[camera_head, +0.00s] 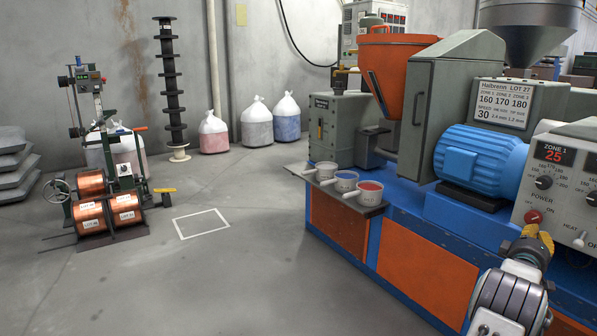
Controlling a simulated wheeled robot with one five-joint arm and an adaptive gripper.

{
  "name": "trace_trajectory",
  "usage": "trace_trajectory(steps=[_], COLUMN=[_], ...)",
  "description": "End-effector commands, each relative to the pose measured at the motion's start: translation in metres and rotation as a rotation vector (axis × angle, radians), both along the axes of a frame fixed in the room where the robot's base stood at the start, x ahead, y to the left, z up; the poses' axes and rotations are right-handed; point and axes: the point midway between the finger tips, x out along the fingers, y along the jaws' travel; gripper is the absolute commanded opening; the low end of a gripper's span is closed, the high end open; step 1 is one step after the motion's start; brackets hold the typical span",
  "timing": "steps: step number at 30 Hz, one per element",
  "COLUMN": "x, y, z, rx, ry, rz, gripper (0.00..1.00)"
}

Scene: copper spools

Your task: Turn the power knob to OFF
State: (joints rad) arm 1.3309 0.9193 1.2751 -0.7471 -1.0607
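The red power knob (533,216) is on the grey control panel (568,165) at the right edge of the view. The word POWER stands above it and ON to its upper right. Its pointer is too small to read. My gripper (540,236), with yellow fingers, is at the panel just below and right of the knob. The fingers overlap the lower part of the knob in the picture. I cannot tell whether they touch it, or whether they are open or shut.
A black zone dial (544,182) and a red display reading 25 (552,155) sit above the knob. A heat switch (579,240) is to its right. A blue motor (480,160) stands left of the panel.

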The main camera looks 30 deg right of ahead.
Motion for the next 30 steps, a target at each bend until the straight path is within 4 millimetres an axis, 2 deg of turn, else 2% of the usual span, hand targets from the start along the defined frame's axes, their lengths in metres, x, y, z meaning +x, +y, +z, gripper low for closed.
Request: trace_trajectory(steps=[30], x=[0.0047], y=[0.0001], z=[0.0062], rx=[-0.004], ry=[0.0], rz=[0.006], gripper=[0.0])
